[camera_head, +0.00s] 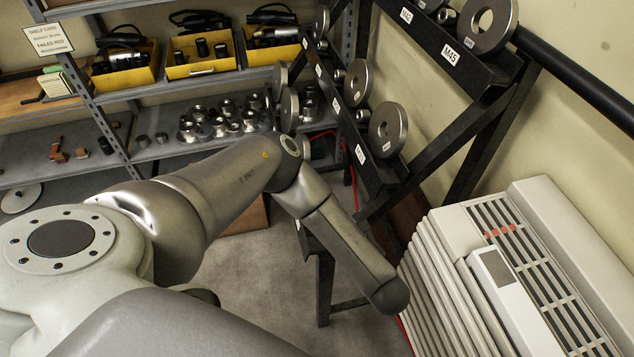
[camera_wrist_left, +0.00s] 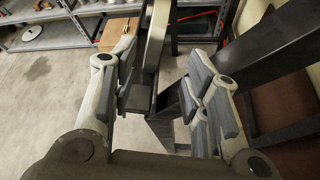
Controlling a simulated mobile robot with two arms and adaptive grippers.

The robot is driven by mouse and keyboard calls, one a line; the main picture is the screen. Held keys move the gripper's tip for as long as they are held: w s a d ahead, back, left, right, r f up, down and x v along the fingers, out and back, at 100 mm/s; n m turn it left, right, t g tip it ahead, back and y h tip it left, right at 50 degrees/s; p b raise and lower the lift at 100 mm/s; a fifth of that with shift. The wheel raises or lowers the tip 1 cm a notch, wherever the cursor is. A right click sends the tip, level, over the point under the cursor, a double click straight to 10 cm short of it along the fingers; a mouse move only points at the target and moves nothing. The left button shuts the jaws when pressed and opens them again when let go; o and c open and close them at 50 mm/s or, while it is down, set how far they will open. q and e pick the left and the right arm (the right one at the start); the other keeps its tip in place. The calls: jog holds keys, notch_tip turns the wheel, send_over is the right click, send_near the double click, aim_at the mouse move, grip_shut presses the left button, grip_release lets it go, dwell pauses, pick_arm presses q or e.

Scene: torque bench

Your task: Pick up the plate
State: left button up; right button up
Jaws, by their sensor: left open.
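Several grey metal disc plates with centre holes hang on a dark angled rack (camera_head: 368,160). One plate (camera_head: 387,129) is low on the rack, one (camera_head: 358,82) above it, and a large one (camera_head: 488,26) is on the upper bar by an M45 label. Plates at the rack's left, such as one (camera_head: 289,109), show nearly edge-on. In the left wrist view my left gripper (camera_wrist_left: 166,82) is open. A pale, narrow curved piece (camera_wrist_left: 155,35), perhaps a plate edge-on, shows between its fingers; contact cannot be told. In the head view this gripper is hidden. My right gripper is not seen.
Grey shelves at the back hold yellow bins (camera_head: 201,53) and several metal fittings (camera_head: 225,118). A cardboard box (camera_wrist_left: 116,32) is on the floor beneath. A dark rack post (camera_wrist_left: 262,70) stands close right of my left gripper. A white slatted unit (camera_head: 520,255) stands at right.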

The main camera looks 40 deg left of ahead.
pick_arm(q)
jog(key=shift+t+y, duration=0.3)
jog(key=b+x, duration=0.2)
jog(key=x, duration=0.1)
jog(key=r+b+x, duration=0.1)
jog(key=b+x, duration=0.2)
jog(key=x, duration=0.1)
jog(key=shift+w+a+r+b, duration=0.1)
jog(key=shift+a+r+b, duration=0.1)
jog(key=shift+b, duration=0.1)
jog(key=shift+w+a+f+b, duration=0.1)
jog(key=shift+a+f+b, duration=0.1)
jog(key=shift+f+b, duration=0.25)
jog(key=b+x, duration=0.1)
jog(key=b, duration=0.1)
jog(key=b+x, duration=0.1)
jog(key=b, duration=0.1)
jog(key=shift+a+f, duration=0.25)
jog(key=shift+f, duration=0.05)
jog(key=shift+w+a+f, duration=0.1)
jog(key=shift+w+a, duration=0.5)
jog(key=shift+a, duration=0.2)
grip_shut()
jog(key=shift+w, duration=0.15)
